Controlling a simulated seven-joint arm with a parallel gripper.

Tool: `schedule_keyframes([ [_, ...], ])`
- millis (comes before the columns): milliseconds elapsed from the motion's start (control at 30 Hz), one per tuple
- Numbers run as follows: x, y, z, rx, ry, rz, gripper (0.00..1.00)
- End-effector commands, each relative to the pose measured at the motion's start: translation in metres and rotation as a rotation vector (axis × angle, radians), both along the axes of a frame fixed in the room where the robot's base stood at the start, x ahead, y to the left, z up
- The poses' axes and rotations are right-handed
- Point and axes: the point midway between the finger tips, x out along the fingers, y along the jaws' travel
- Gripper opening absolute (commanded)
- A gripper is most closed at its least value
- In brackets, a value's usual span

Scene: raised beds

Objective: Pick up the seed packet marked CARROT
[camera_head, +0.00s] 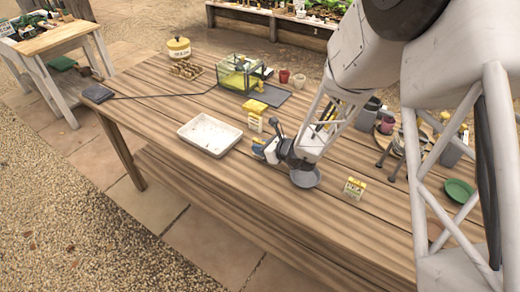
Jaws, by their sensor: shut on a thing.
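My gripper (271,150) is low over the wooden table, just right of the white tray. It is shut on a small pale packet with yellow on it (258,146), mostly hidden by the fingers. The print on it is too small to read, so I cannot tell if it says CARROT. Another yellow-and-white packet (354,188) stands upright to the right, nearer the front edge. A further yellow-and-white packet (252,123) stands behind my gripper. Their marks are also unreadable.
A white tray (209,135) lies left of my gripper, and a grey round dish (305,177) lies close on its right. A green dish (459,191) is at right. The front left of the table is clear.

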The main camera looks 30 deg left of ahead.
Motion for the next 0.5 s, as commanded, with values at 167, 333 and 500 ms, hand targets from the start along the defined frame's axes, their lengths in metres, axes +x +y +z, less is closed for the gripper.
schedule_keyframes([
  [167, 0.0, 0.0, 0.019, 0.002, -0.002, 0.0, 0.0],
  [333, -0.012, -0.013, 0.025, 0.0, 0.001, -0.002, 0.0],
  [500, -0.031, -0.033, 0.029, 0.0, -0.001, -0.002, 0.0],
])
